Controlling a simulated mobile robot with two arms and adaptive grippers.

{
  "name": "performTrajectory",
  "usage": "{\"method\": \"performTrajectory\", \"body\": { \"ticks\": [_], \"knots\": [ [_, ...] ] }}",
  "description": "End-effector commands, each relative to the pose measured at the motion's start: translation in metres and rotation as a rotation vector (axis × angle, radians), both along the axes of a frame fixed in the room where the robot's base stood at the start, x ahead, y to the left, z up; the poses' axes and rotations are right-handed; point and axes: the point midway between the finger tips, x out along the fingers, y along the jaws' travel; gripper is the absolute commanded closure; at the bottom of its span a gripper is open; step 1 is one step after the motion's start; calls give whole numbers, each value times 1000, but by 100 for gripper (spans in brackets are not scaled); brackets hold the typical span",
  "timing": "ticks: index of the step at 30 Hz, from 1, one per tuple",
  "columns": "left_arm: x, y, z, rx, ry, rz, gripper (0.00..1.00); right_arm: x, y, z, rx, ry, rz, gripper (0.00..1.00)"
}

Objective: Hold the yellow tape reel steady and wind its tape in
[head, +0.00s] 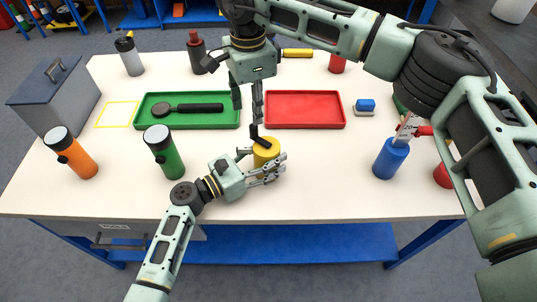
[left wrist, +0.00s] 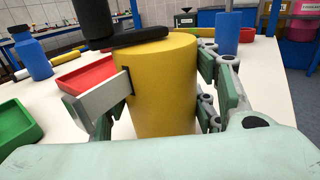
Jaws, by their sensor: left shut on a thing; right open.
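The yellow tape reel (head: 266,157) stands upright near the table's front middle. My left gripper (head: 268,170) is shut around its sides; the wrist view shows the reel (left wrist: 165,85) between the fingers (left wrist: 160,110). A black crank bar (left wrist: 140,37) with an upright black knob (left wrist: 92,20) lies across the reel's top and overhangs its edge. A short pale tape strip (left wrist: 106,99) sticks out of a dark slot in the reel's side. My right gripper (head: 248,108) is open, pointing down just behind the reel; one finger is close to the knob, and I cannot tell whether they touch.
A green tray (head: 210,120) with a black-handled tool and an empty red tray (head: 305,108) lie behind the reel. A green bottle (head: 164,152) stands left of it, a blue holder (head: 390,158) right. The table's front middle-right is clear.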

Motion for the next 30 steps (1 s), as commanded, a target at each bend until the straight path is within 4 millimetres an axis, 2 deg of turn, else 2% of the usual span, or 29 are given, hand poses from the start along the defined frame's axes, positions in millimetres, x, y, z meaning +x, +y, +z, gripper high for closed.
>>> {"method": "performTrajectory", "body": {
  "ticks": [9,15,23,30],
  "knots": [
    [0,0,-1,0,1,0,82,0,0,4,0,1,-609,59],
    [0,0,-1,0,1,0,82,-1,0,6,0,1,-892,59],
    [0,0,-1,0,1,0,82,-1,0,3,0,2,-1026,59],
    [0,0,0,0,1,0,82,-1,0,-24,-3,4,-1028,59]
  ]
}}
